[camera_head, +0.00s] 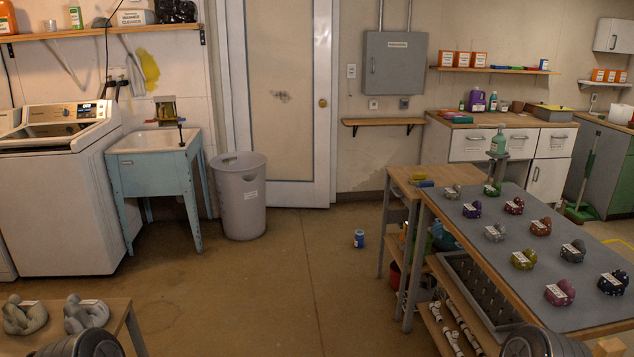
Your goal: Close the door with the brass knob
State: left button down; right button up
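The door (280,130) stands in the back wall, with a tan panel, a dark smudge in its middle and a white border. Its brass knob (322,102) is on the right side at mid height. The door looks about flush with its white frame; I cannot tell from here whether it is fully shut or slightly ajar. Neither of my grippers is in view. Only dark rounded parts of my arms show at the bottom edge, far from the door.
A grey bin (239,197) stands just left of the door, beside the blue utility sink (153,174). A blue can (359,238) is on the open floor (290,275). A long workbench (478,236) with several labelled items blocks the right side.

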aim_at(280, 50)
jog(key=i, duration=0.9)
jog(key=i+l, duration=0.15)
jog(key=i, duration=0.7)
jog(key=i+u, duration=0.1)
jog(key=i, duration=0.8)
jog(key=i+j, duration=0.1)
jog(key=i, duration=0.75)
jog(key=i+j, duration=0.15)
jog(key=i, duration=0.75)
jog(key=i+j, duration=0.1)
jog(key=i, duration=0.75)
jog(key=i+l+z, duration=0.15)
jog(key=i+z, duration=0.65)
jog(key=i+j+z, duration=0.15)
jog(key=i+z, duration=0.25)
jog(key=i, duration=0.15)
jog(key=i+j+z, duration=0.4)
jog(key=l, duration=0.1)
